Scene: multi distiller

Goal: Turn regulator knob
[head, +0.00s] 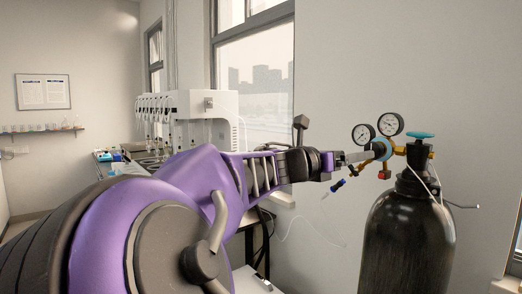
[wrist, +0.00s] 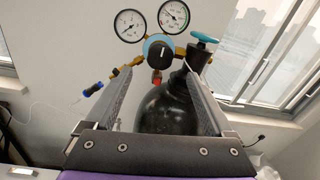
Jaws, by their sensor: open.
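The regulator knob is a blue disc with a black centre, seen face-on in the wrist view (wrist: 158,48) and from the side in the head view (head: 382,150). It sits below two round gauges (head: 390,124) on brass fittings. My gripper (wrist: 158,72) is open, with one finger on each side and nothing between them. In the wrist view the knob shows between and just beyond the fingertips. In the head view my fingertips (head: 352,158) are close to the knob's left side. I cannot tell whether they touch it.
The black gas cylinder (head: 408,235) stands below the regulator, with a teal valve handwheel (head: 421,135) on top. A blue hose fitting (wrist: 93,87) sticks out left of the regulator. A white distiller (head: 200,118) stands on a bench at the back left. The wall is behind.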

